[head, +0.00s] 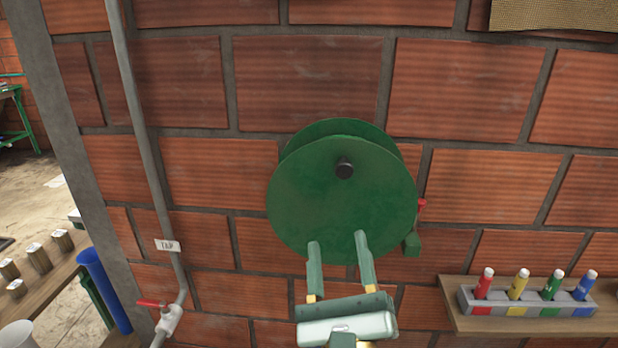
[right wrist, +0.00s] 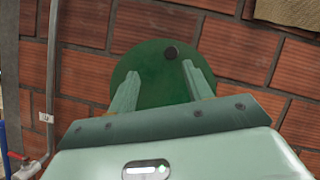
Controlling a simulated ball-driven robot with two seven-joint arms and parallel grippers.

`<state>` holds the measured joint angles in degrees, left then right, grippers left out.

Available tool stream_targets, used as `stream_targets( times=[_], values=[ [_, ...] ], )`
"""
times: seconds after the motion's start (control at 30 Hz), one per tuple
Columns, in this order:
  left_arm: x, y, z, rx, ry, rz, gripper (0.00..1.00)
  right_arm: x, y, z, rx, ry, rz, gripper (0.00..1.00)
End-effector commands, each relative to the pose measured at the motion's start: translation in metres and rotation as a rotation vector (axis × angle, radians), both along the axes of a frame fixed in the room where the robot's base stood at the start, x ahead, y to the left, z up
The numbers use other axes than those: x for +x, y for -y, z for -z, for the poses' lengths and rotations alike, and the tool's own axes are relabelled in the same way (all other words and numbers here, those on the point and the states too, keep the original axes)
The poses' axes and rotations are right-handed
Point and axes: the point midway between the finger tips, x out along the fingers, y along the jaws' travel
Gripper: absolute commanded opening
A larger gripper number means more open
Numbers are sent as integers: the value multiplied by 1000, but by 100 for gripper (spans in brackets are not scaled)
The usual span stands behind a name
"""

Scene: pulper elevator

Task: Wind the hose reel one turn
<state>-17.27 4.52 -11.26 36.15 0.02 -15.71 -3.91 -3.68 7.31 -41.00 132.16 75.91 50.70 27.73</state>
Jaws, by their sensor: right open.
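The hose reel (head: 315,205) is a green round drum on the brick wall, with a second disc behind the front one. A dark round knob (head: 344,168) sits on its front face, above the middle. My right gripper (head: 337,240) is open, its two fingers pointing up in front of the lower part of the reel, below the knob. In the right wrist view the reel (right wrist: 150,88) shows between the open fingers (right wrist: 160,78), with the knob (right wrist: 171,53) beyond the fingertips. Nothing is between the fingers. My left gripper is not in view.
A grey pipe (head: 148,130) with a tag (head: 167,246) and a red-handled valve (head: 168,322) runs down the wall at left. A small shelf (head: 535,325) at lower right bears a rack of coloured bottles (head: 527,302). A small green bracket (head: 411,244) with a red part is beside the reel.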

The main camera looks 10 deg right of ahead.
Motion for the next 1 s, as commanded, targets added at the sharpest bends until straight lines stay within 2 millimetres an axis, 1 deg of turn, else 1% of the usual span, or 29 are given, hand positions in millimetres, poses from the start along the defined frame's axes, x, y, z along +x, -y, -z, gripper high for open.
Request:
stream_targets(
  times=[0.03,0.13,0.27,0.33,0.47,0.6,0.8,0.9,1.0],
  values=[
    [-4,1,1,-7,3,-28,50,-1,7,0,80,-17,-11,50],
    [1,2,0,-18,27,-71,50,3,13,8,178,-54,-21,50],
    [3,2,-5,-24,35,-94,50,11,16,6,212,-55,-23,50],
    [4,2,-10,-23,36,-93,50,20,18,1,210,-54,-21,50],
    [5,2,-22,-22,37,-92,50,47,22,-12,204,-52,-20,50],
    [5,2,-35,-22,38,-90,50,81,29,-27,205,-52,-19,50],
    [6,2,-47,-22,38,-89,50,123,37,-42,203,-53,-19,50],
    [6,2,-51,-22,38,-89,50,138,39,-46,204,-55,-19,50],
    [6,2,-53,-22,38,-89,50,147,41,-49,204,-56,-20,50]
  ],
)
